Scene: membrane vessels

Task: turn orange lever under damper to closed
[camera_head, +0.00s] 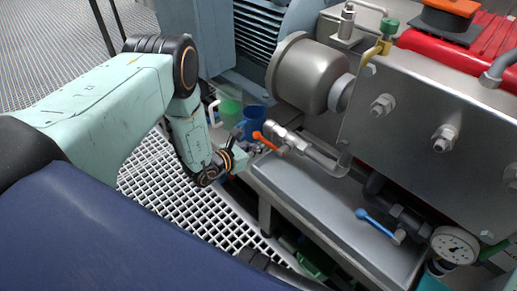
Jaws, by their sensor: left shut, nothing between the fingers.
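The orange lever (265,141) sits on a small metal valve below the grey cylindrical damper (304,75). The lever points up and to the left from the valve body. A pipe runs from the valve to the right under the steel plate. My left arm comes in from the left, and its gripper (257,149) is shut and empty, with its tips close to the lever's left end. I cannot tell whether they touch it. My right gripper is not in view.
A blue lever (374,222) and a pressure gauge (454,245) are at the lower right. A metal drip tray (330,205) lies under the valve. A blue cup (254,117) and a green container (230,108) stand behind my gripper. Grating floor (150,185) is open at left.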

